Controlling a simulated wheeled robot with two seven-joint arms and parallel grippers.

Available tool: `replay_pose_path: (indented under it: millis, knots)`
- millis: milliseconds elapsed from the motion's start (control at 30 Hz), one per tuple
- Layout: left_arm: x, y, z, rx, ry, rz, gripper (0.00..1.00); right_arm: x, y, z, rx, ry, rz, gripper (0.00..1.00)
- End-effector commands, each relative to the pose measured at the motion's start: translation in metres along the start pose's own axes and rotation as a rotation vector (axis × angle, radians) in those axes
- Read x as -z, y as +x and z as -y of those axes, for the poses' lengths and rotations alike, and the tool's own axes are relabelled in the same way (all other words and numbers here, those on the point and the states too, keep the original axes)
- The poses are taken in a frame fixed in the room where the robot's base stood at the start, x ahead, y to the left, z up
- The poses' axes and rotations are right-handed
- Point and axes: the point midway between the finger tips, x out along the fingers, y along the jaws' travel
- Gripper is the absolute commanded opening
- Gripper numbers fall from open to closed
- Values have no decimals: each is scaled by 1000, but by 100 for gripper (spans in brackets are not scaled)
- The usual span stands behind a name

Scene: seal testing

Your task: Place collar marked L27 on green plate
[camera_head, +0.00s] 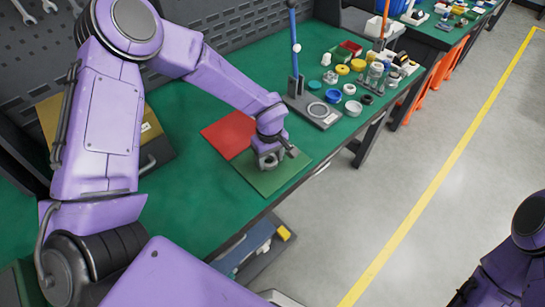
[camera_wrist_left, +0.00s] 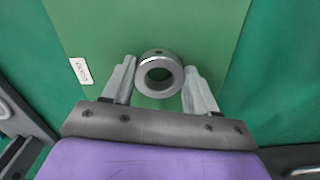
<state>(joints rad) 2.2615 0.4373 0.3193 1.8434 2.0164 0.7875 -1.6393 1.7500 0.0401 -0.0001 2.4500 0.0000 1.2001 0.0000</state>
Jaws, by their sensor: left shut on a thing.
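The green plate (camera_head: 285,178) lies at the front edge of the bench and fills the middle of the left wrist view (camera_wrist_left: 150,25). My left gripper (camera_head: 268,160) is over this plate, pointing down. In the left wrist view my left gripper (camera_wrist_left: 160,80) is shut on a grey metal collar (camera_wrist_left: 160,56), with one finger on each side of the ring. Green shows through the collar's hole. I cannot tell whether the collar touches the plate or hangs just above it. No L27 mark is legible on the collar. My right gripper is not in view.
A red plate (camera_head: 228,133) adjoins the green plate. A grey stand with an upright post (camera_head: 296,75) stands to the right, with several rings and caps beyond it. A small white label (camera_wrist_left: 80,71) lies on the green plate's left side. Open floor lies right of the bench.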

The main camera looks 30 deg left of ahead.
Motion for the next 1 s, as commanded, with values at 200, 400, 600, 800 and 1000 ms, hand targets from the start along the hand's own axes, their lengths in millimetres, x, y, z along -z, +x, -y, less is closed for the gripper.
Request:
replay_pose_path:
  millis: [200,400,600,800,1000]
  knots:
    - [0,2,0,0,-2,1,10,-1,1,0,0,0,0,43]
    - [0,2,0,1,-1,0,83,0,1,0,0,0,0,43]
    - [0,1,0,0,-1,0,83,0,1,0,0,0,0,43]
    - [0,-29,-1,-7,-3,0,83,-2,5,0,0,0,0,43]
    - [0,-81,-1,-7,-3,0,83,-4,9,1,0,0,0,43]
